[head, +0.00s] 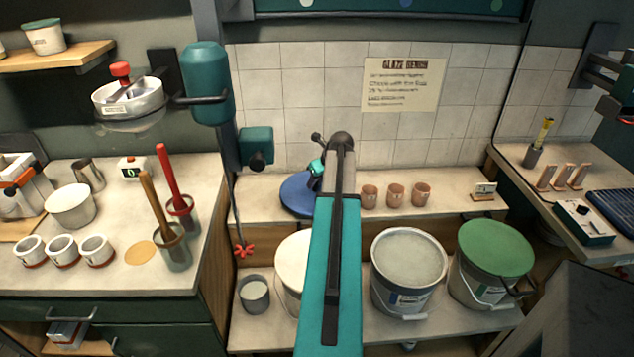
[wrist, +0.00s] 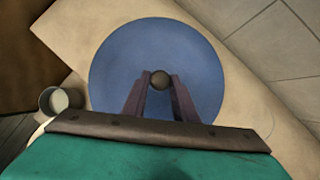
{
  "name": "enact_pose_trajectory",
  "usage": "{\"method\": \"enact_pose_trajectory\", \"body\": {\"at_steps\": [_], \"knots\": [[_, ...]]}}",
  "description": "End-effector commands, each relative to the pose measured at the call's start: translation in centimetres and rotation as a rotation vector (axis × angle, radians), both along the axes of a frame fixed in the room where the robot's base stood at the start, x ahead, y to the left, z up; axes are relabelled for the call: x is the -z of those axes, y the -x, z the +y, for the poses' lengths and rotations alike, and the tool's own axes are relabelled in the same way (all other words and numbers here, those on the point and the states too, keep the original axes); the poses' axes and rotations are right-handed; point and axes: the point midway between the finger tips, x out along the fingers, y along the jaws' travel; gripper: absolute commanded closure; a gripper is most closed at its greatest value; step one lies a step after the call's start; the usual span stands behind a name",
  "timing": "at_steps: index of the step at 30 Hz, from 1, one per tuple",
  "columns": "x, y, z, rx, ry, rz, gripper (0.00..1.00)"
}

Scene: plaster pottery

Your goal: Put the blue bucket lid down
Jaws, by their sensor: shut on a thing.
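The blue bucket lid (head: 296,197) is a round blue disc at the left part of the back shelf, partly behind my arm in the head view. In the wrist view the lid (wrist: 120,60) lies below my gripper, with a round dark knob (wrist: 160,80) at its middle. My gripper (wrist: 159,80) is shut on this knob. The lid is over the pale shelf top (head: 450,198); I cannot tell whether it rests on it. In the head view the fingertips are hidden by my arm.
Below stand an open bucket of pale glaze (head: 408,262), a green-lidded bucket (head: 495,250) and a white-topped bucket (head: 291,262) partly behind my arm. Clay cups (head: 396,195) stand right of the lid on the shelf. A small grey pot (head: 254,293) stands lower left. The tiled wall (head: 300,110) is behind.

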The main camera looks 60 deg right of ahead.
Motion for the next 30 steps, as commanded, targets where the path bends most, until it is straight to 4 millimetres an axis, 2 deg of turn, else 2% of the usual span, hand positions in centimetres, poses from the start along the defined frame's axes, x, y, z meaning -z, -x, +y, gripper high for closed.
{"method": "enact_pose_trajectory", "body": {"at_steps": [6,12,25,30], "knots": [[0.0,-1.1,-2.4,0.0,0.0,0.0,1.0],[0.2,-1.6,-3.5,0.0,0.0,-0.001,1.0],[0.4,-1.6,-3.5,-0.001,0.0,-0.001,1.0],[1.3,-1.7,-3.5,-0.001,-0.002,-0.001,1.0]]}}
